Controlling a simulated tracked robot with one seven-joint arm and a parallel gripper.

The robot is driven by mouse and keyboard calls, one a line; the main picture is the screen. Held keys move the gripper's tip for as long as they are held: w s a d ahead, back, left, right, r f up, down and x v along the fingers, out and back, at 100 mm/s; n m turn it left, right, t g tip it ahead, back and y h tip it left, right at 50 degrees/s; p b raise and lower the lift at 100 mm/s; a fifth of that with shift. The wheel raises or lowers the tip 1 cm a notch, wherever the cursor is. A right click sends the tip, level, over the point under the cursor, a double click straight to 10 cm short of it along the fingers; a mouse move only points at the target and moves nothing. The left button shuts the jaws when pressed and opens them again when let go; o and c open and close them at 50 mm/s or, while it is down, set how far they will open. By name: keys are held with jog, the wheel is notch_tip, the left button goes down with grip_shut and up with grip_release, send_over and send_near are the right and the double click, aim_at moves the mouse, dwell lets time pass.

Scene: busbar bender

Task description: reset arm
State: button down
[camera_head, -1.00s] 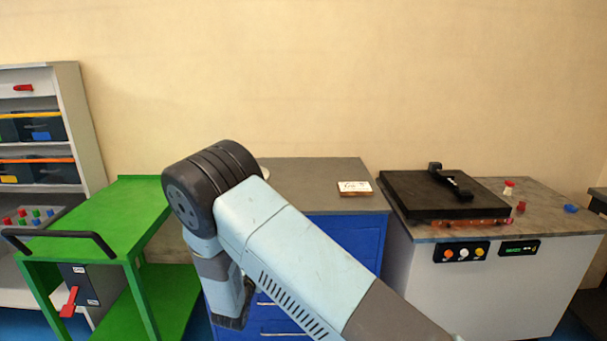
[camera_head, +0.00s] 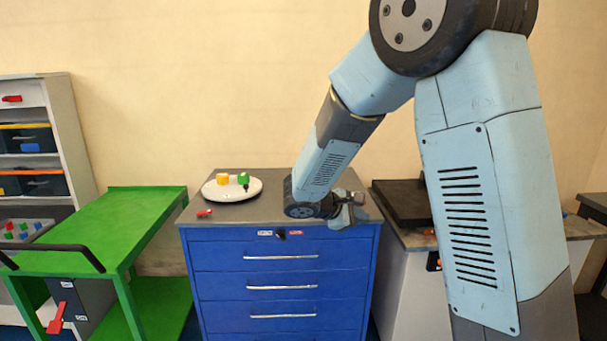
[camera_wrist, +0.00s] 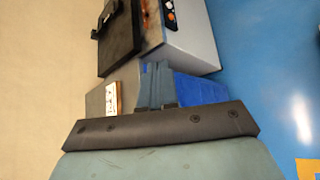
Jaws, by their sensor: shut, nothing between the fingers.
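My arm spans the right half of the head view, its elbow high and its forearm slanting down to the left. My gripper (camera_head: 343,212) is over the right front part of the blue cabinet's grey top, partly hidden by my wrist. In the wrist view, my gripper (camera_wrist: 156,82) shows its two fingers close together, shut with nothing between them. Behind the fingers are the blue cabinet (camera_wrist: 203,90) and a small white-faced plate (camera_wrist: 112,99) on its top.
The blue drawer cabinet (camera_head: 280,275) bears a white round plate (camera_head: 215,193) with yellow and green pieces and a red piece (camera_head: 205,212). A green cart (camera_head: 95,225) stands left. A bench with a black machine (camera_head: 402,200) stands right, partly behind my arm.

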jog(key=s+d+r+m+g+y, duration=0.2)
jog(key=s+d+r+m+g, duration=0.1)
jog(key=s+d+r+m, duration=0.3)
jog(key=s+d+r+m+t+y, duration=0.1)
jog(key=s+r+m+y, duration=0.2)
jog(key=s, duration=0.8)
jog(key=s+d+r+m+t+y, duration=0.1)
jog(key=s+r+m+y, duration=0.3)
jog(key=s, duration=0.7)
jog(key=shift+s+d+m+t+y, duration=0.25)
jog(key=shift+m+t+y, duration=0.15)
jog(key=shift+m+y, duration=0.45)
jog(key=shift+d, duration=0.1)
